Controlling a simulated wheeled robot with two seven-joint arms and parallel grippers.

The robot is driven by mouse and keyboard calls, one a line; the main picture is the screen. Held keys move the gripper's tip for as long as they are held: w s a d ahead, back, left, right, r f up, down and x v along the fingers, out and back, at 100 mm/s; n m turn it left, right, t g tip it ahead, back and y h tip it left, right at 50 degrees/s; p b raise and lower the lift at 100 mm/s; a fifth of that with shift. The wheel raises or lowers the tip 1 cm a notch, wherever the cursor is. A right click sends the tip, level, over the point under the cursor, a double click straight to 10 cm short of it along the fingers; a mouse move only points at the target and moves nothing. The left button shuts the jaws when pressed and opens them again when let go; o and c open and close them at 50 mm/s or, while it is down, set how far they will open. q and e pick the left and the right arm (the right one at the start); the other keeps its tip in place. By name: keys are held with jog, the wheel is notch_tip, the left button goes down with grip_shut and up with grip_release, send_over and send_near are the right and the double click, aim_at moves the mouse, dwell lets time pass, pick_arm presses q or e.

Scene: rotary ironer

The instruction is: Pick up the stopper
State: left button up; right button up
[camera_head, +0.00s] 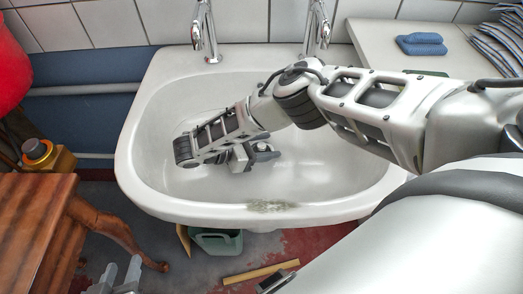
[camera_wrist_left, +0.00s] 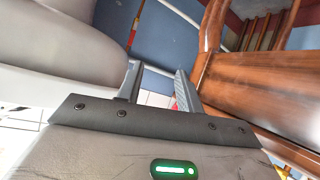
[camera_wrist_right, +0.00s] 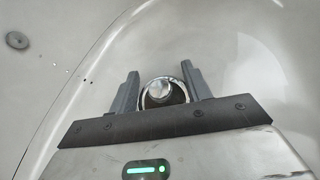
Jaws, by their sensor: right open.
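A round chrome-and-dark piece, which looks like the stopper (camera_wrist_right: 163,91), lies in the white sink (camera_head: 150,190) in the right wrist view. My right gripper (camera_wrist_right: 163,88) is open, with one finger on each side of this piece. I cannot tell whether the fingers touch it. In the head view my right gripper (camera_head: 262,152) is down inside the basin and the piece is hidden there. My left gripper (camera_head: 125,275) is open and empty, low beside the wooden table; it also shows in the left wrist view (camera_wrist_left: 158,85).
Two chrome taps (camera_head: 206,35) stand at the sink's back edge. A wooden table (camera_head: 35,215) is at the left. A counter with blue folded cloth (camera_head: 421,44) is at the right. A green container (camera_head: 216,240) sits under the sink. A grey disc (camera_wrist_right: 17,40) is on the basin surface.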

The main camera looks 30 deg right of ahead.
jog(key=shift+s+d+f, duration=0.1)
jog(key=shift+d+f, duration=0.05)
jog(key=shift+d, duration=0.25)
jog(key=shift+c, duration=0.2)
grip_shut()
